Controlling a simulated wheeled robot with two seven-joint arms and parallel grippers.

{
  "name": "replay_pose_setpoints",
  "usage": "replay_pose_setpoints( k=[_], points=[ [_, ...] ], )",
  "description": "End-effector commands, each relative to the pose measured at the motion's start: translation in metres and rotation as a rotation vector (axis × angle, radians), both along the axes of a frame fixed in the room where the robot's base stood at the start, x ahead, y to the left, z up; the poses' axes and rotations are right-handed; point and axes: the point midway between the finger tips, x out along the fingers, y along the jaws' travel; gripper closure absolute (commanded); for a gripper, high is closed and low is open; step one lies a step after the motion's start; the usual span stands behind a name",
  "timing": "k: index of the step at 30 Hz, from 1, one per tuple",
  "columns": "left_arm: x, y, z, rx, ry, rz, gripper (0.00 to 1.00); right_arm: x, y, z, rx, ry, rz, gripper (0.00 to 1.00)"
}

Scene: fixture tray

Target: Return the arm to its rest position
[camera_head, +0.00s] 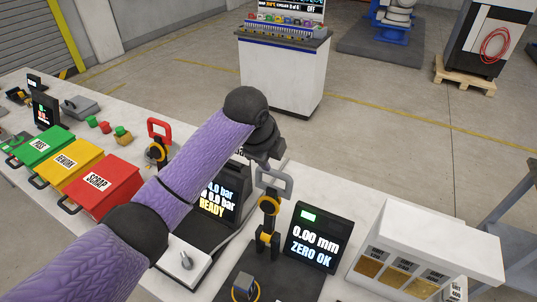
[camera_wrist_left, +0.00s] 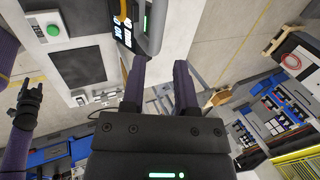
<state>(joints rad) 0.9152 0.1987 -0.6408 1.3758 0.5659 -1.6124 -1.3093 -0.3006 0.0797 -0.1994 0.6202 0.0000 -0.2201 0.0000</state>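My left arm, in a purple sleeve, reaches across the bench from the lower left in the head view. Its gripper (camera_head: 264,158) is just above a grey loop handle (camera_head: 274,182) on a yellow and black gauge-like device (camera_head: 268,222). In the left wrist view the two fingers (camera_wrist_left: 161,70) stand apart with nothing between them. A grey loop (camera_wrist_left: 152,38) shows beyond the fingertips; I cannot tell whether it touches them. My other gripper (camera_wrist_left: 27,98), dark on a purple arm, shows at the left of the wrist view, too small to read. It is out of the head view.
Green, yellow and red (camera_head: 105,187) bins stand on the bench at left. A red-handled device (camera_head: 158,140) and a READY display (camera_head: 218,198) are close to the arm. A ZERO OK display (camera_head: 317,237) and a white sorting box (camera_head: 425,245) stand at right.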

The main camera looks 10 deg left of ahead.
Motion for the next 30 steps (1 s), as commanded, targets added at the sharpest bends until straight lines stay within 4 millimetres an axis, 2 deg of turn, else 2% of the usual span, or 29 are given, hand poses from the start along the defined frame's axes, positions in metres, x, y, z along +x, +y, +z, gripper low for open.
replay_pose_setpoints(
  k=[7,10,11,14,18,24,30],
  points=[
    [-0.001,-0.001,-0.002,-0.005,0.002,0.003,0.62,0.000,0.000,0.000,0.000,0.000,0.000,0.41],
    [-0.017,-0.005,-0.023,-0.056,0.032,0.069,0.62,0.000,0.000,0.000,0.000,-0.001,0.001,0.41],
    [-0.027,-0.007,-0.034,-0.087,0.047,0.110,0.62,0.000,0.000,0.000,0.000,-0.001,0.001,0.41],
    [-0.071,-0.010,-0.074,-0.221,0.118,0.333,0.62,0.001,0.000,0.000,-0.001,-0.001,0.001,0.41],
    [-0.138,0.006,-0.112,-0.377,0.200,0.723,0.62,0.001,-0.001,0.000,-0.001,-0.002,0.001,0.41],
    [-0.211,0.041,-0.130,-0.480,0.244,1.182,0.62,0.000,-0.001,0.000,-0.001,0.000,0.001,0.41],
    [-0.271,0.077,-0.128,-0.509,0.223,1.543,0.62,0.000,-0.001,0.000,-0.001,0.000,0.001,0.41]
  ],
)
